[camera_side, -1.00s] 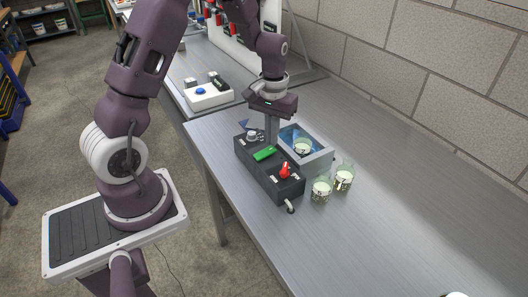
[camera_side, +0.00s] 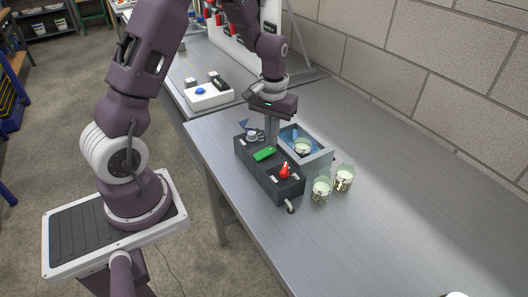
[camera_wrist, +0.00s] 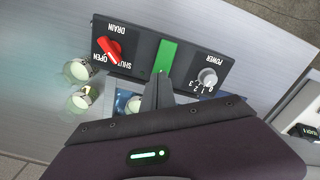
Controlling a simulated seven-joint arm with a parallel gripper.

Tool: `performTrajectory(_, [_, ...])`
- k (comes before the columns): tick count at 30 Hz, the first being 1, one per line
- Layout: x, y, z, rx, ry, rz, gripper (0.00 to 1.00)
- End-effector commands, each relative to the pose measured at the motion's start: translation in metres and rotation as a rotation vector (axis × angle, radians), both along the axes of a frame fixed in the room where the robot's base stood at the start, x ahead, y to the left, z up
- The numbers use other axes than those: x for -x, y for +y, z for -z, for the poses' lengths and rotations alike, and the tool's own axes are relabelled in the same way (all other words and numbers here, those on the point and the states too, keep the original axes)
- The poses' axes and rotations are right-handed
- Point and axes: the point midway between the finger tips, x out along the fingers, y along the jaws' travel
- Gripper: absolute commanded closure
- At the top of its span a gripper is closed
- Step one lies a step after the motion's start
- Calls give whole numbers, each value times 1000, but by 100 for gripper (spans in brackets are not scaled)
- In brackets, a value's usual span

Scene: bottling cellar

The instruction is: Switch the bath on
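The bath (camera_side: 318,160) is a grey open tank with blue water and a jar inside, behind a black control box (camera_side: 262,172). The box carries a grey POWER knob (camera_wrist: 207,78) with small numbers; its setting is too small to read. A green strip (camera_wrist: 166,56) is in the middle and a red DRAIN handle (camera_wrist: 108,50) at the other end. The knob also shows in the side view (camera_side: 252,136). My gripper (camera_wrist: 160,76) looks shut and empty, pointing down, its tips by the green strip's edge, between knob and handle and apart from both.
Two glass jars with pale contents (camera_side: 321,188) (camera_side: 344,178) stand on the steel bench beside the bath. A white box with a blue button (camera_side: 205,96) is on the far bench.

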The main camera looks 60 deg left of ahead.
Motion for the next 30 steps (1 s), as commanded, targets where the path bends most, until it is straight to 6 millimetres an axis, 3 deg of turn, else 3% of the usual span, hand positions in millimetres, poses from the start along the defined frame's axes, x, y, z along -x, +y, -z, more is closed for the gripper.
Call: performTrajectory(30, [0,0,16,0,0,1,100])
